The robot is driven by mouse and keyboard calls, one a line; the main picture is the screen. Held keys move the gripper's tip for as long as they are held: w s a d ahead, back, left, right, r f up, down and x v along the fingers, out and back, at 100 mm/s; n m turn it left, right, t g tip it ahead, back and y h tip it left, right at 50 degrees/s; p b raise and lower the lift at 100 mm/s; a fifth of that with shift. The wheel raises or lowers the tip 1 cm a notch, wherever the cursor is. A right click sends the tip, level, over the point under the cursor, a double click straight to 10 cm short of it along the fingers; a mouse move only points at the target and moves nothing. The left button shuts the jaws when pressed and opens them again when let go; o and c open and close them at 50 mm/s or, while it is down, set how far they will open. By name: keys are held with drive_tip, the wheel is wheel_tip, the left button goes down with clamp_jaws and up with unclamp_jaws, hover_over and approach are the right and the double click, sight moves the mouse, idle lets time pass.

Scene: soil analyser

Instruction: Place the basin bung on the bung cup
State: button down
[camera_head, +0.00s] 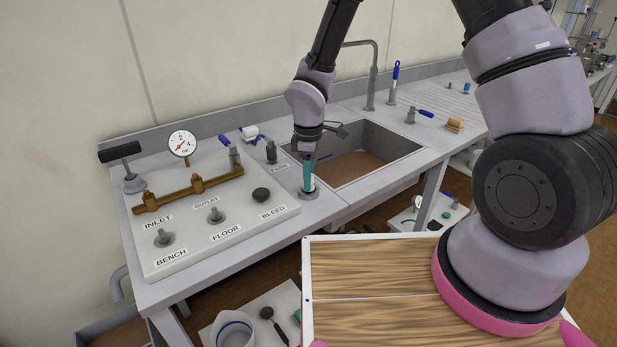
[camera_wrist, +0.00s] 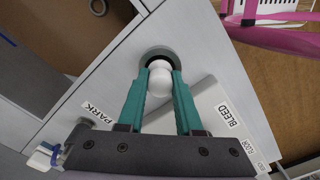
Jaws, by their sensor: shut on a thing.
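My gripper (camera_head: 308,172) points down at the counter strip between the panel and the basin. In the wrist view its two teal fingers (camera_wrist: 160,82) are closed on a white rounded piece, which I take as the basin bung (camera_wrist: 160,70). The bung cup (camera_wrist: 148,56) is a grey ring with a dark inside, and the bung overlaps its opening in that view. In the head view the grey cup (camera_head: 309,194) stands right under the fingertips. I cannot tell whether the bung rests in the cup or is just above it.
The sunken basin (camera_head: 365,160) with a brown floor lies right of my gripper, with a tall tap (camera_head: 373,85) behind. At left is the valve panel (camera_head: 170,235) with a pressure gauge (camera_head: 182,143) and brass pipe (camera_head: 190,190). A dark plug (camera_head: 271,152) stands near PARK.

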drive_tip(key=shift+f, duration=0.15)
drive_tip(key=c, duration=0.6)
unclamp_jaws()
drive_tip(key=w+d+r+m+t, duration=0.1)
drive_tip(key=d+r+m, duration=0.15)
drive_tip(key=r, duration=0.75)
drive_tip(key=d+r+m, duration=0.2)
drive_tip(key=d+r, duration=0.2)
drive_tip(key=r, duration=0.6)
drive_tip(key=shift+s+d+r+m+t+y, duration=0.35)
drive_tip(key=shift+s+d+r+m+t, duration=0.7)
drive_tip(key=shift+s+d+r+m, duration=1.8)
drive_tip(key=shift+s+d+r+m+t+y, duration=0.3)
drive_tip(key=shift+s+d+r+m+t, duration=1)
drive_tip(key=shift+d+r+m, duration=1.75)
drive_tip(key=shift+s+d+r+m+t+y, duration=0.35)
drive_tip(key=shift+s+d+r+m+t, duration=0.4)
drive_tip(key=shift+s+d+r+m, duration=2.2)
